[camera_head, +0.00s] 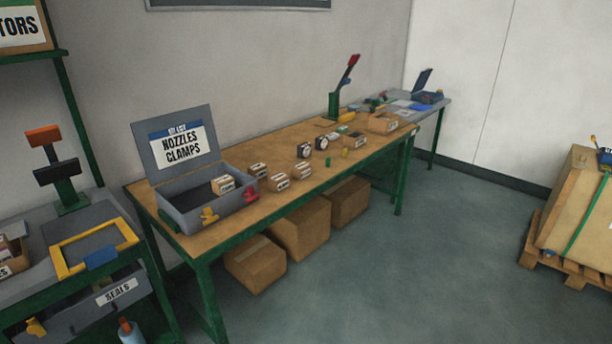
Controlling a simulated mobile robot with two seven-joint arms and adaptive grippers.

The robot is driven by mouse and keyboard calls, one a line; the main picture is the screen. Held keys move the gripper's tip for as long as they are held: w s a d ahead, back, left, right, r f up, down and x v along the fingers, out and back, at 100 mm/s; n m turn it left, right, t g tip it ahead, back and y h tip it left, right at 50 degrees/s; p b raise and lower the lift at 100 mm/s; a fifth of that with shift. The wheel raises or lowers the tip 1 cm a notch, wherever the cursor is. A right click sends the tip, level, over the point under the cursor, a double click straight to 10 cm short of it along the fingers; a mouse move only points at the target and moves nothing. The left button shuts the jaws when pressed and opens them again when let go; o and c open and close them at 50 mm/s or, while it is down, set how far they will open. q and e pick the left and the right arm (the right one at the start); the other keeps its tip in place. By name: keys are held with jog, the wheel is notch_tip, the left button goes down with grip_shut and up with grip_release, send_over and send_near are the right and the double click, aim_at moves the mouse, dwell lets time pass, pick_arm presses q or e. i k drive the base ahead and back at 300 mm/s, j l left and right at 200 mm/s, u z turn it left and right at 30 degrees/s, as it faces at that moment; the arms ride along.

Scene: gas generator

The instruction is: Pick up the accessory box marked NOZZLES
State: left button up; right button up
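A grey case (208,208) stands open at the left end of the wooden workbench. The label (183,143) inside its raised lid reads NOZZLES and CLAMPS under a smaller line on blue. One small cardboard box (223,185) sits in the case. Neither of my grippers is in view.
Two round gauges (321,143) and small parts lie mid-bench. A red-handled press (338,98) stands farther back. Large cartons (300,228) sit under the bench. A green-framed table (62,262) is at left, a pallet (558,264) at right. The floor (430,260) between is clear.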

aim_at(300, 171)
jog(key=i+l+z, duration=0.6)
jog(key=i, duration=0.2)
jog(key=i+z, duration=0.3)
jog(key=i+j+z, duration=0.1)
jog(key=i+z, duration=0.3)
jog(key=i, duration=1.25)
jog(key=i+l+u, duration=0.1)
jog(key=i+u, duration=0.15)
jog(key=i, duration=0.2)
jog(key=i+l+u, duration=0.25)
jog(key=i, duration=0.2)
jog(key=i+l+u, duration=0.25)
jog(key=i, duration=0.2)
jog(key=i+l+u, duration=0.1)
jog(key=u, duration=0.35)
jog(key=i+l+u, duration=0.15)
jog(key=i+u, duration=0.15)
jog(key=u, duration=0.2)
jog(key=i+l+u, duration=0.15)
jog(key=u, duration=0.3)
jog(key=i+l+u, duration=0.2)
jog(key=u, duration=0.25)
jog(key=i+l+u, duration=0.15)
jog(key=l+u, duration=0.35)
jog(key=i+l+u, duration=0.1)
jog(key=l+u, duration=0.2)
jog(key=u, duration=0.15)
